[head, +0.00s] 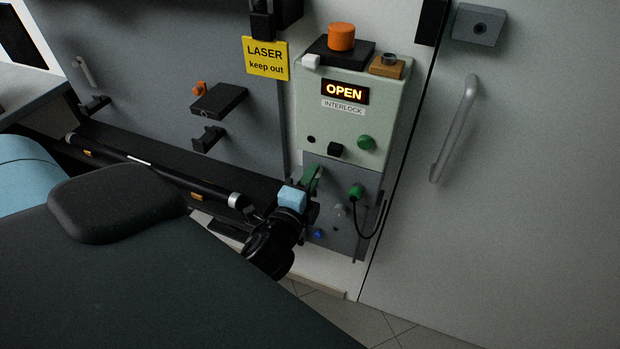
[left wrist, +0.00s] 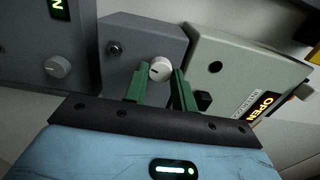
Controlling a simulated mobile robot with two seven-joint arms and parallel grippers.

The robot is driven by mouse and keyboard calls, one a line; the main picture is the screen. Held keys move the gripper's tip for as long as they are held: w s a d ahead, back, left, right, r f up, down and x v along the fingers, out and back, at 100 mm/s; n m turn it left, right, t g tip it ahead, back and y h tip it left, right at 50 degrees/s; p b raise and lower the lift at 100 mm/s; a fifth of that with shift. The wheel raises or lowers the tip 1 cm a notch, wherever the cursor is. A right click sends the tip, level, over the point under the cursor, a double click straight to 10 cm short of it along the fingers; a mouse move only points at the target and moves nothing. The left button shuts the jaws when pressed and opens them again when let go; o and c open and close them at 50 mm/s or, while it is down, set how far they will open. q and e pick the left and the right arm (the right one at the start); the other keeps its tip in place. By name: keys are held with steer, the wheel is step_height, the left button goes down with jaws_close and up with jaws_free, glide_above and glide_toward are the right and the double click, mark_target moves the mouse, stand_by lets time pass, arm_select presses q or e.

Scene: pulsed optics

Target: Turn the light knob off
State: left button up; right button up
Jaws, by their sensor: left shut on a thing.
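A round white knob (left wrist: 160,68) with a small dark mark sits on a grey box in the left wrist view. My left gripper (left wrist: 161,78) has its two green fingers on either side of this knob and is shut on it. In the head view the left gripper (head: 314,181) reaches the grey lower panel (head: 342,240) below the interlock box; the gripped knob is hidden there. My right gripper is not in view.
The pale interlock box (head: 390,110) has a lit OPEN sign (head: 345,92) and a green button (head: 366,142). A green plug (head: 355,191) with a black cable is right of the gripper. A door handle (head: 455,128) is further right.

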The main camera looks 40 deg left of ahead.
arm_select(q)
steer(key=shift+n, duration=1.5)
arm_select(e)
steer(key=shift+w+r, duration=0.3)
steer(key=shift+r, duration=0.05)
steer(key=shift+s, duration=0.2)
arm_select(q)
steer(key=o, duration=1)
steer(key=shift+s, duration=0.15)
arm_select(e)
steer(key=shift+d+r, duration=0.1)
